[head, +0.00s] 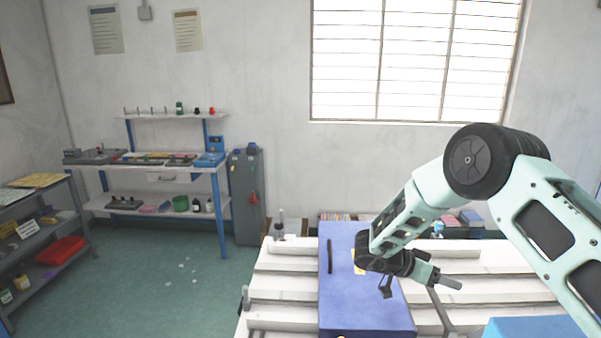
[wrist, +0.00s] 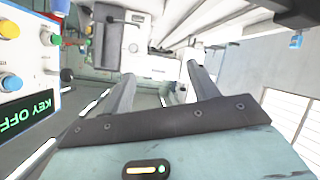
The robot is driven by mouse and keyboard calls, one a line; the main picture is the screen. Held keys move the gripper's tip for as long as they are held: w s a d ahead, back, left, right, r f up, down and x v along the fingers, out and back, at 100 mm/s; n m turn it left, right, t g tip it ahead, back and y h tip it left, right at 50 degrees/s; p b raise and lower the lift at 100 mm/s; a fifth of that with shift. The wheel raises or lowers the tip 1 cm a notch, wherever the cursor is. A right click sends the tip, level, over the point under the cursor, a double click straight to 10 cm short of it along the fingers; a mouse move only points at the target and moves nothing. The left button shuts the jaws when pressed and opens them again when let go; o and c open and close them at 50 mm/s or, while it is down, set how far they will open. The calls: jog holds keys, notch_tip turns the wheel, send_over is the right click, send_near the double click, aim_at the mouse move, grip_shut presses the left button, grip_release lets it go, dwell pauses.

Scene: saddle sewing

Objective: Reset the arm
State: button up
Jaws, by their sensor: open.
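My arm reaches in from the right in the head view, bent over a white ribbed table (head: 280,285). In the head view the fingers overlap, and part of the blue board is hidden behind my arm.
A black strip (head: 330,256) and a partly hidden yellow piece (head: 358,262) lie on the blue board. A control panel (wrist: 25,80) reading "KEY OFF" is close at the left in the wrist view. Shelves (head: 160,160) stand at the back left; the green floor (head: 150,290) is mostly clear.

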jog(key=w+a+r+n+t+y+b, duration=0.25)
jog(key=a+t+y, duration=0.2)
jog(key=a, duration=0.35)
jog(key=w+a+r+n+t+y+b, duration=0.1)
jog(key=w+a+r+n+t+y, duration=0.35)
jog(key=a, duration=0.35)
jog(key=s+a+r+n+y+b, duration=0.25)
jog(key=s+a+n+y, duration=0.45)
jog(key=s+a, duration=0.55)
jog(key=s+a+f+n+g+y+b, duration=0.1)
jog(key=s+g, duration=0.1)
jog(key=s, duration=0.4)
jog(key=s+a+f+n+g+y+b, duration=0.1)
jog(key=s+a+g, duration=0.1)
jog(key=s, duration=0.3)
jog(key=s+d+f+n+g+h+b, duration=0.1)
jog(key=s+d+f+n+g+h, duration=0.1)
jog(key=s+d, duration=0.3)
jog(key=s+d+f+n+g+h+b, duration=0.1)
jog(key=s+d, duration=0.5)
jog(key=s, duration=0.8)
jog(key=shift+s+d+f+n+g+h+b, duration=0.25)
jog(key=shift+f+n+g+h+b, duration=0.2)
jog(key=shift+n+g+h, duration=0.5)
